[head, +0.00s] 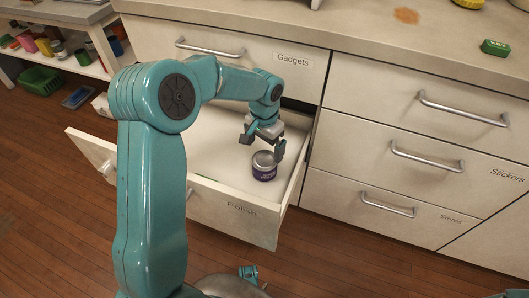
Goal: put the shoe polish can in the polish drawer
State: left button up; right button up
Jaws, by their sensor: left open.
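The shoe polish can (264,166) is a small purple tin with a pale grey lid. It is inside the open polish drawer (232,209), towards the right side, and looks upright on the drawer's floor. The drawer is pulled out and has "Polish" on its front. My left gripper (263,147) is over the drawer, just above the can, with its fingers apart. One finger is left of and above the can; the other is close to its upper right. Whether a finger touches the can is unclear.
The closed Gadgets drawer (226,54) is above, under the countertop (340,30). Closed drawers, including Stickers (420,168), are to the right. A green box (494,47) is on the counter. A shelf with several items (45,46) and a green basket (40,80) are at far left.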

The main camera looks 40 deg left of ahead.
pick_arm(q)
jog(key=shift+r, duration=1.5)
